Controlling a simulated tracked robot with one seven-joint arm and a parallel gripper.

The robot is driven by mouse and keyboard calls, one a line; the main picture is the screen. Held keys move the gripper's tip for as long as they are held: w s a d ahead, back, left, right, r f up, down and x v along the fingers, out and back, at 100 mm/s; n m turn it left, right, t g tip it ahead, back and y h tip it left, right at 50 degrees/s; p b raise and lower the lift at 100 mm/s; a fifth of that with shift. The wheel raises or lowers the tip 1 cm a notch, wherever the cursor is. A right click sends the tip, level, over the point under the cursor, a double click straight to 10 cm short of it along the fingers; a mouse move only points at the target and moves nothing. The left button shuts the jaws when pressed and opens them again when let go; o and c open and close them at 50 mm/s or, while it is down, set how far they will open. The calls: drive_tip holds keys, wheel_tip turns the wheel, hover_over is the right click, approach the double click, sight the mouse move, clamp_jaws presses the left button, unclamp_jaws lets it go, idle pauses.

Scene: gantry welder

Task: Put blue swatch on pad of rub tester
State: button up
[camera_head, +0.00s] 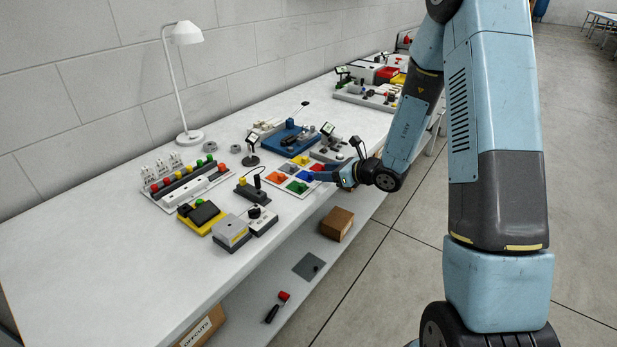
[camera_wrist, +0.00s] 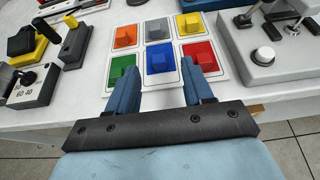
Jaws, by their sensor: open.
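The blue swatch (camera_wrist: 160,60) is a small block on a white card in the front row, between the green swatch (camera_wrist: 122,77) and the red swatch (camera_wrist: 199,53). My gripper (camera_wrist: 158,76) is open, its two blue fingers apart to the left and right of the blue swatch's card, with nothing held. In the head view my gripper (camera_head: 328,176) is low over the swatch cards, and the blue swatch there is small and partly hard to make out. I cannot tell for sure which bench device is the rub tester.
Orange (camera_wrist: 125,37), grey (camera_wrist: 157,29) and yellow (camera_wrist: 189,25) swatches form the back row. A grey device with a white button (camera_wrist: 263,57) stands close at right. A yellow-based device (camera_head: 201,217) and grey boxes (camera_head: 232,234) stand left. The table's left front is clear.

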sight(311, 173)
drive_tip(key=shift+x, duration=2.85)
drive_tip(key=shift+s+f, duration=0.1)
drive_tip(key=shift+s, duration=0.05)
drive_tip(key=c, duration=0.7)
